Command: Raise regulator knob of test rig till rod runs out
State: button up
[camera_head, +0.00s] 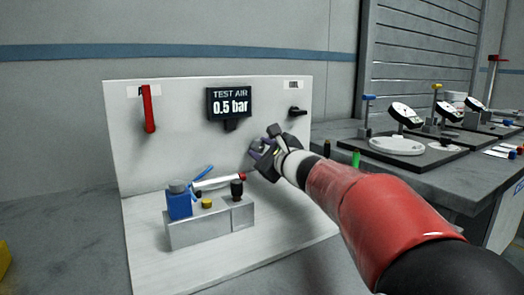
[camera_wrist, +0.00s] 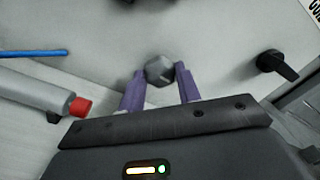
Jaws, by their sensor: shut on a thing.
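The test rig is a white upright panel (camera_head: 180,120) on a white base, with a black display (camera_head: 229,103) reading "TEST AIR 0.5 bar". My gripper (camera_head: 263,150) is at the panel's lower right. In the wrist view its purple fingers (camera_wrist: 160,82) are shut on a dark grey faceted knob (camera_wrist: 158,67), which I take as the regulator knob. A pale cylinder (camera_head: 215,184) with a red end lies on the grey block; it also shows in the wrist view (camera_wrist: 35,90). The red end (camera_wrist: 80,107) sits close against the cylinder; no length of bare rod shows.
A red lever (camera_head: 149,108) hangs at the panel's left, and a black turn handle (camera_head: 298,112) is at its right, near my gripper. A blue bottle-like part (camera_head: 179,202) and a black knob (camera_head: 237,188) stand on the grey block (camera_head: 205,226). A bench (camera_head: 440,185) with gauges stands right.

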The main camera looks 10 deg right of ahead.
jog(key=shift+m, duration=0.4)
jog(key=o, duration=1)
jog(key=shift+c, duration=0.2)
jog(key=shift+b+v, duration=0.55)
jog(key=shift+v, duration=3.4)
